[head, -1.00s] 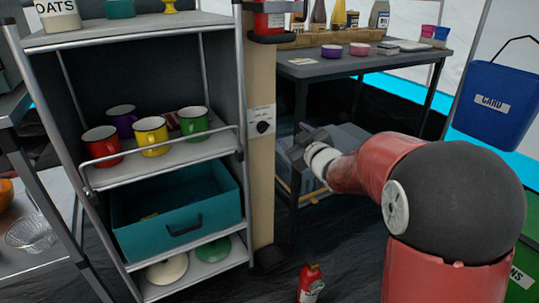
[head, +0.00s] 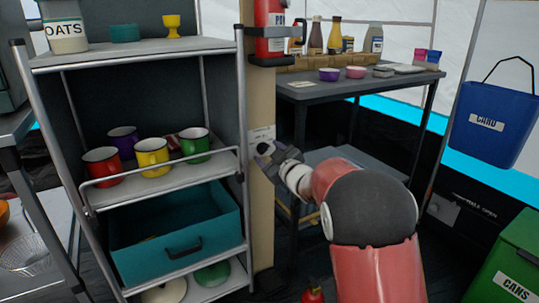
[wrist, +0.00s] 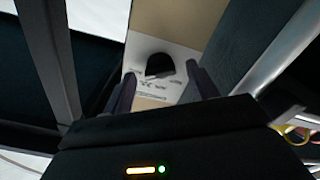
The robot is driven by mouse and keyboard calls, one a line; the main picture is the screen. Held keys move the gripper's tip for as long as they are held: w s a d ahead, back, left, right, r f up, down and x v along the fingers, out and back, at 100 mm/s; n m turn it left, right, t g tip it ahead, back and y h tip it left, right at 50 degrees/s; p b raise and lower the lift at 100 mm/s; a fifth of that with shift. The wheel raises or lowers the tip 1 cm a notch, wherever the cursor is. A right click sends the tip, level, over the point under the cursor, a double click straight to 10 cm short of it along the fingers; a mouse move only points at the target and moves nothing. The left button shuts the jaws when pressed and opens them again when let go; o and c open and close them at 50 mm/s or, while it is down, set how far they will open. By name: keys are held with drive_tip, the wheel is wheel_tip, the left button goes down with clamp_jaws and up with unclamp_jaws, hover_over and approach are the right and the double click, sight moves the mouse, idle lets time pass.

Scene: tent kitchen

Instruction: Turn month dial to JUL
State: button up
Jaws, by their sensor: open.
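The month dial is a black knob (wrist: 160,65) on a white labelled plate (wrist: 150,90), fixed to a tan post (head: 261,200). In the wrist view the knob lies beyond and between the two dark fingers of my gripper (wrist: 158,85), which are apart and empty. I cannot tell whether they touch the knob. The lettering on the plate is too small to read. In the head view my gripper (head: 268,160) is at the post, over the plate (head: 261,133), and hides the knob.
A shelf rack with several mugs (head: 152,157) and a teal drawer (head: 170,255) stands close left of the post. A fire extinguisher (head: 270,30) hangs above the plate. A dark table (head: 350,88) with bowls and bottles stands to the right.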

drive_tip(key=c, duration=1)
drive_tip(key=m+p, duration=0.1)
drive_tip(key=m, duration=0.2)
drive_tip(key=shift+r+m+p, duration=0.1)
drive_tip(key=shift+m+p, duration=0.25)
drive_tip(key=shift+m, duration=0.05)
drive_tip(key=m+p, duration=0.2)
drive_tip(key=m, duration=0.2)
drive_tip(key=shift+m, duration=0.3)
drive_tip(key=m+p, duration=0.1)
drive_tip(key=m, duration=0.2)
drive_tip(key=shift+m, duration=0.3)
drive_tip(key=shift+s+m+p, duration=0.1)
drive_tip(key=shift+m+p, duration=0.85)
drive_tip(key=shift+m, duration=0.85)
drive_tip(key=shift+f, duration=0.2)
